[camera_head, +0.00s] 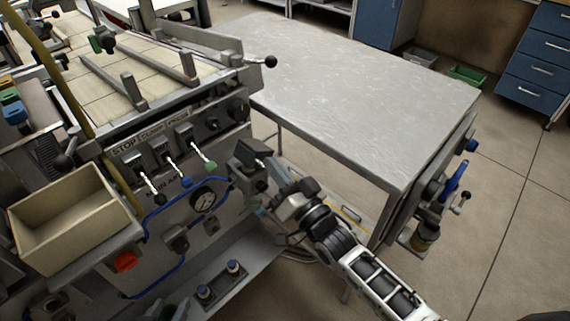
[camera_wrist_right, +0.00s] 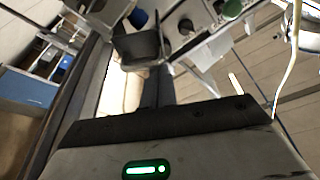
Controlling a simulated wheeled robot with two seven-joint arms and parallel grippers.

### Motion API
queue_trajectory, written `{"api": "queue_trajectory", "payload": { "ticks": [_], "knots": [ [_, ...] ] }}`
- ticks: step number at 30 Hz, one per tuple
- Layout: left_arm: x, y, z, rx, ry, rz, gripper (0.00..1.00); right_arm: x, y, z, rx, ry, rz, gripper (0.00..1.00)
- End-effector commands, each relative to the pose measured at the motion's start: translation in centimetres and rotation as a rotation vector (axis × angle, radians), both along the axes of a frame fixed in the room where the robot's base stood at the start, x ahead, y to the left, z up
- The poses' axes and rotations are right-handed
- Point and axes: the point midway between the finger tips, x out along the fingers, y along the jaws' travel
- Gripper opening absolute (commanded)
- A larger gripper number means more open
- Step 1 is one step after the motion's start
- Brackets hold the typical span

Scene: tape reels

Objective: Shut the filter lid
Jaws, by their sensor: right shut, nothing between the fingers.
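A dark grey box-like part (camera_head: 250,155), which I take to be the filter housing with its lid, sits at the right end of the machine's front panel. Whether the lid is open or shut is unclear at this size. My right gripper (camera_head: 270,170) is shut and empty, with its tips close to the right side of this part; I cannot tell whether they touch. In the right wrist view the shut fingers (camera_wrist_right: 158,84) point up at a dark grey cupped part (camera_wrist_right: 138,47).
A grey metal table (camera_head: 350,85) stands clear to the right of the machine. Levers with black, blue and green knobs (camera_head: 185,181), a gauge (camera_head: 203,199) and a blue hose (camera_head: 152,215) lie left of the gripper. A beige bin (camera_head: 68,248) is further left.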

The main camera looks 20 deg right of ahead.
Motion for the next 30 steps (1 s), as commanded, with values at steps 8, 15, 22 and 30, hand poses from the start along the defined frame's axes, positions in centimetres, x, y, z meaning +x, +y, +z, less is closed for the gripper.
{"api": "queue_trajectory", "payload": {
  "ticks": [8,15,22,30],
  "knots": [
    [-0.1,-0.2,-0.8,-0.021,0.004,0.007,0.36,-0.7,1.1,-1.1,-0.213,-0.120,0.000,0.00],
    [-0.2,-0.3,-0.7,-0.032,-0.002,0.010,0.36,-1.0,1.7,-1.8,-0.350,-0.196,-0.001,0.00],
    [-0.2,-0.3,-0.9,-0.036,-0.003,0.011,0.36,-1.2,2.0,-2.1,-0.423,-0.240,-0.001,0.00],
    [-0.3,-0.3,-1.0,-0.038,0.000,0.012,0.36,-1.2,2.1,-2.2,-0.449,-0.255,-0.002,0.00]
  ]
}}
